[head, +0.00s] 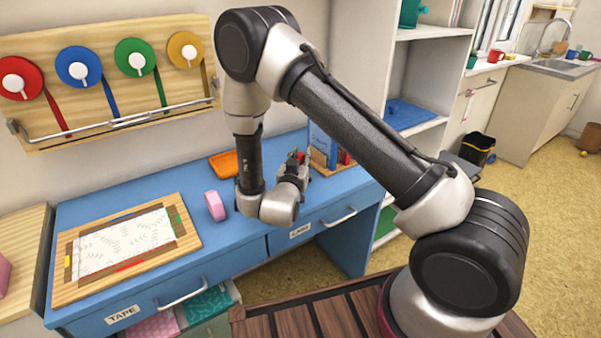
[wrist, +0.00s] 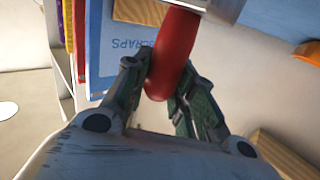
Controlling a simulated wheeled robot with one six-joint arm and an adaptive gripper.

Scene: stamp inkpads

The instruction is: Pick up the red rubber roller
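The red rubber roller (wrist: 174,50) shows in the wrist view as a smooth red rounded bar, with a grey metal part at its upper end. My gripper (wrist: 165,82) has one finger on each side of the red bar, and both fingers appear to touch it. In the head view my gripper (head: 297,168) is low over the back of the blue desk, right of the orange tray. A small red patch (head: 300,157) shows beside the fingers there. My arm hides most of the roller in the head view.
The blue desk (head: 240,238) carries a wooden board with paper (head: 182,238), a pink tape roll (head: 215,206) and an orange tray (head: 222,165). A blue "SCRAPS" folder (wrist: 105,70) stands close to the gripper. A tape rack (head: 110,40) hangs on the wall.

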